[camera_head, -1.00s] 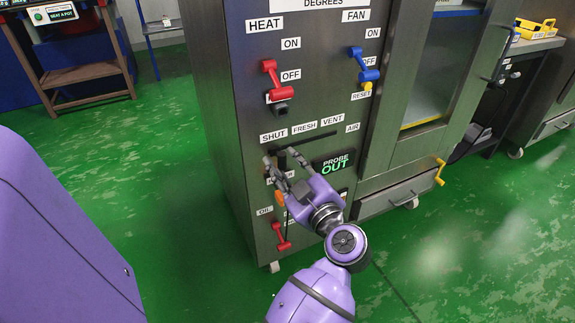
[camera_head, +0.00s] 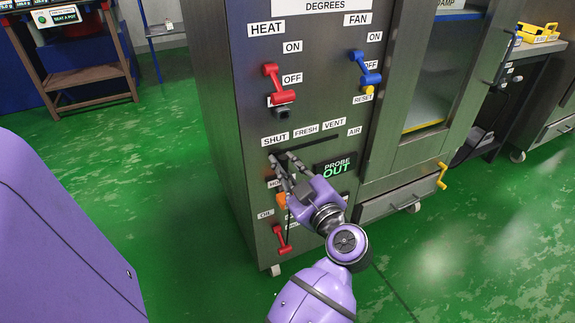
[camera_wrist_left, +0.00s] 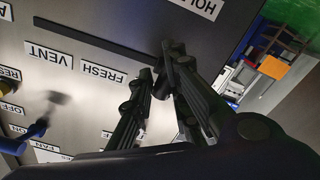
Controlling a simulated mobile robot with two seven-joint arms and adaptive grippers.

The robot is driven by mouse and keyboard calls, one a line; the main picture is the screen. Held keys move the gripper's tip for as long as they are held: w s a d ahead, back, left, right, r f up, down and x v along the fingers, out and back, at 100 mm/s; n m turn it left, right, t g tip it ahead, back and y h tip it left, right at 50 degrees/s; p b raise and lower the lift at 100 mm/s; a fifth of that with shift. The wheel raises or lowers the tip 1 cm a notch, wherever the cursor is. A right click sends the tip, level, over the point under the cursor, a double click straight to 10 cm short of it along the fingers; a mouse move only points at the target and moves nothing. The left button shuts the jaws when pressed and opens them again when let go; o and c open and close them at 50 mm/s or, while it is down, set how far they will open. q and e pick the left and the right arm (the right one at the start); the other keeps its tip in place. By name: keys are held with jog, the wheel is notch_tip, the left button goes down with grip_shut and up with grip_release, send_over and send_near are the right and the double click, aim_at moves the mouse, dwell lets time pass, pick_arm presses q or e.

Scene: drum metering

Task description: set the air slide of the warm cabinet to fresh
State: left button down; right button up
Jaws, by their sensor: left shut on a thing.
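The warm cabinet (camera_head: 330,45) is grey, with a dark air slide slot (camera_head: 322,141) under labels SHUT (camera_head: 275,139), FRESH (camera_head: 306,128) and VENT (camera_head: 333,123). My left gripper (camera_head: 281,157) is at the slot's left end, below SHUT. Its fingers are closed on the air slide's knob, which they mostly hide. In the left wrist view the picture is turned over; the fingertips (camera_wrist_left: 160,66) meet at the end of the slot (camera_wrist_left: 95,42), beyond the FRESH label (camera_wrist_left: 103,74). My right gripper is not in view.
A red HEAT lever (camera_head: 274,78) and blue FAN lever (camera_head: 364,68) stick out above. A green PROBE OUT display (camera_head: 336,168) is right of the gripper, and a red lever (camera_head: 281,238) is below.

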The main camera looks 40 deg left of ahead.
pick_arm(q)
jog(key=w+d, duration=0.1)
jog(key=w, duration=0.1)
jog(key=w+p, duration=0.1)
jog(key=w, duration=0.1)
jog(key=w+d+p, duration=0.1)
jog(key=w, duration=0.1)
jog(key=shift+w+d+r, duration=0.3)
jog(key=shift+w+d, duration=0.1)
jog(key=shift+w, duration=0.2)
jog(key=c, duration=1.8)
grip_release()
jog(key=shift+o, duration=0.3)
jog(key=shift+s, duration=0.1)
jog(key=shift+d+f, duration=0.1)
jog(key=shift+f, duration=0.05)
jog(key=v, duration=1.1)
jog(key=shift+s+d, duration=0.2)
jog(key=shift+d, duration=0.15)
